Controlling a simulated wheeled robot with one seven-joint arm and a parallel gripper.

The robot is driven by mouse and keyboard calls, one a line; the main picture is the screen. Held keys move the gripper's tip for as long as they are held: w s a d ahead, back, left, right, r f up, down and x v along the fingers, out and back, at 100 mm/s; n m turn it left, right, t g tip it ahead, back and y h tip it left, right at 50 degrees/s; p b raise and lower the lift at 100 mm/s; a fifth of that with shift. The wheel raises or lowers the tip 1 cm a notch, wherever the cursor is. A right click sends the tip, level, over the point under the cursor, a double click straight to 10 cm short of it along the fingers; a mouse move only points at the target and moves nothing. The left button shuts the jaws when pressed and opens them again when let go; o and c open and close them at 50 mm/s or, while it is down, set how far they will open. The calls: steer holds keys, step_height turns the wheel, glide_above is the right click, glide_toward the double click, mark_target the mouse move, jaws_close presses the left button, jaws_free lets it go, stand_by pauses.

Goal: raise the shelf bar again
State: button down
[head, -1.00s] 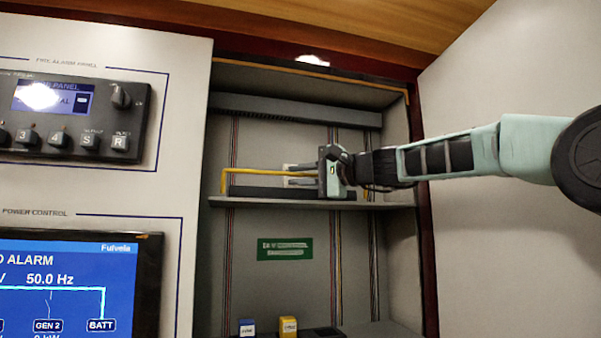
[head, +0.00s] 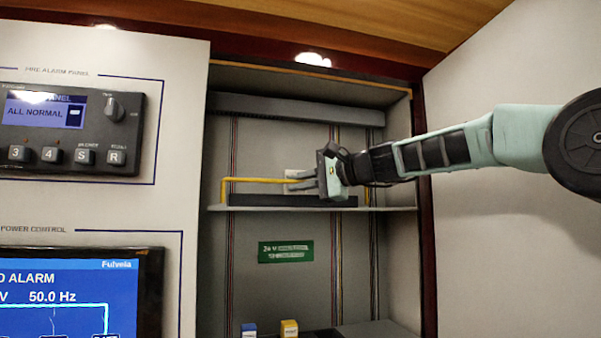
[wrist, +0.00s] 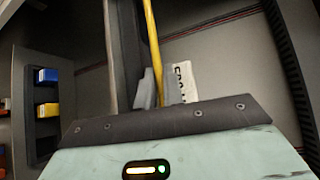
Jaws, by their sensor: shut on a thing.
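The shelf bar is a thin yellow bar (head: 255,180) running across the front of the upper shelf (head: 390,209) in the cabinet. Its left end bends down toward the shelf, and the level part stands above the shelf surface. My gripper (head: 302,181) reaches in from the right, its fingers pointing left around the bar. In the wrist view the yellow bar (wrist: 153,50) passes between the two grey fingertips of my gripper (wrist: 158,88), which are shut on it. My gripper's body hides the bar's right part in the head view.
A dark strip (head: 250,200) lies along the shelf behind the bar. A green sign (head: 285,252) is on the back wall below. A blue block (head: 248,329) and a yellow block (head: 289,328) are lower down. The cabinet's right wall (head: 398,150) is close to my arm.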

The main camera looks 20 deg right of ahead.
steer(key=c, duration=1.8)
jaws_free()
steer(key=shift+w+f, duration=0.1)
steer(key=shift+d, duration=0.1)
steer(key=b+v, duration=0.7)
steer(key=v, duration=0.5)
steer(key=shift+b, duration=0.35)
